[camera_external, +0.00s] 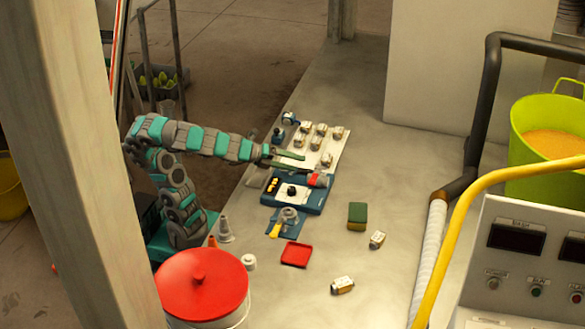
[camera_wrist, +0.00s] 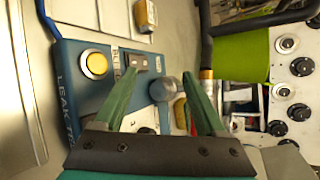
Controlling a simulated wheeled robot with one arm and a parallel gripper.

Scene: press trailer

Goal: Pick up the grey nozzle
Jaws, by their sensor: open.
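A grey cone-shaped piece (camera_external: 224,231), which looks like the nozzle, stands upright at the left edge of the grey table, beside a smaller orange cone (camera_external: 212,242). I cannot make it out in the wrist view. My gripper (camera_external: 308,164) is open and empty, up and to the right of that cone, over the blue leak-test device (camera_external: 308,208). In the wrist view my gripper (camera_wrist: 164,79) has its fingers spread, with a grey round part (camera_wrist: 164,89) showing between and beyond them; I cannot tell exactly what that part is.
A pale board with several small labelled blocks (camera_external: 320,130) lies behind the device. A red tray (camera_external: 296,255), a green-yellow sponge (camera_external: 357,214) and loose blocks (camera_external: 343,285) lie in front. A red-lidded bucket (camera_external: 203,285) stands near the cones. The table's right middle is clear.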

